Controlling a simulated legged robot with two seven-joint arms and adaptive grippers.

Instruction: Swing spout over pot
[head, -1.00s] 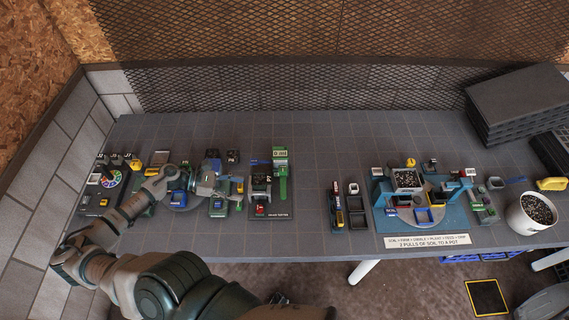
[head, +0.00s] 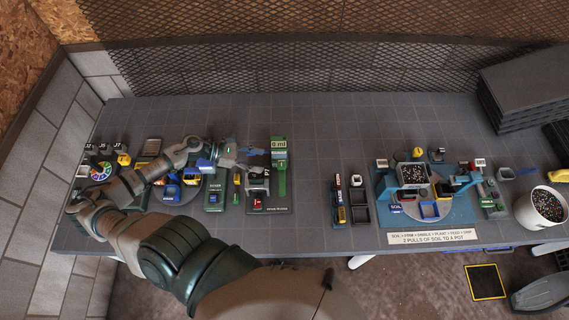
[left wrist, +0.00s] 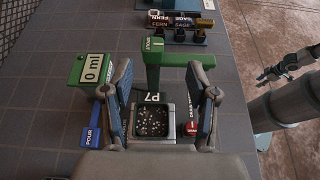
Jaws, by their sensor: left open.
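The pot labelled P7 (left wrist: 153,121), dark, square and filled with speckled soil, lies between my left gripper's fingers in the left wrist view. The green spout (left wrist: 172,58) is just beyond the pot, beside it rather than over it. In the head view the spout (head: 282,180) is a green bar running toward the front of the table from the 0 ml display (head: 279,145). My left gripper (head: 258,154) is open above this station, and its two fingers (left wrist: 163,103) are wide apart. I cannot tell contact. My right gripper (left wrist: 262,77) appears at right in the wrist view, fingers unclear.
A blue POUR lever (left wrist: 91,137) is left of the pot. The FERN and SAGE rack (left wrist: 180,28) stands beyond the spout. The soil station (head: 428,205) and white soil bucket (head: 541,206) are at right.

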